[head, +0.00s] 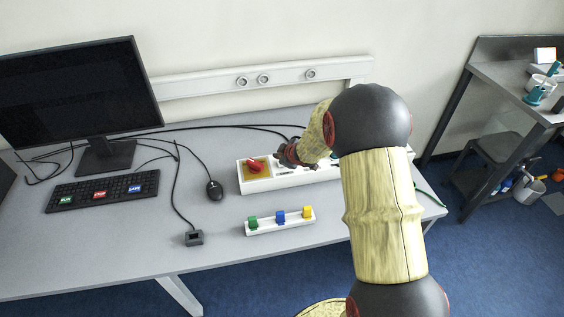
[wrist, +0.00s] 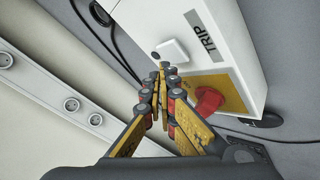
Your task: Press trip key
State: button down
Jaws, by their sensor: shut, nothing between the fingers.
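The trip key (wrist: 172,50) is a small white square key on a white panel box (wrist: 238,52), beside a grey label reading TRIP (wrist: 204,34). In the head view the box (head: 246,187) lies on the table, and my arm hides part of it and the key. My gripper (wrist: 165,72) is shut and empty, its tips close to the key in the wrist view. I cannot tell whether they touch it. In the head view my gripper (head: 284,155) is over the box, right of the red knob.
A red knob (wrist: 208,101) on a yellow plate is beside the fingers. A rack with green, blue and yellow pieces (head: 281,225) stands in front of the box. A mouse (head: 214,190), keyboard (head: 102,190) and monitor (head: 78,90) are to the left. Cables run behind.

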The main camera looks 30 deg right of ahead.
notch_tip(320, 180, up, 5)
jog(key=p, duration=0.5)
dwell(0.8)
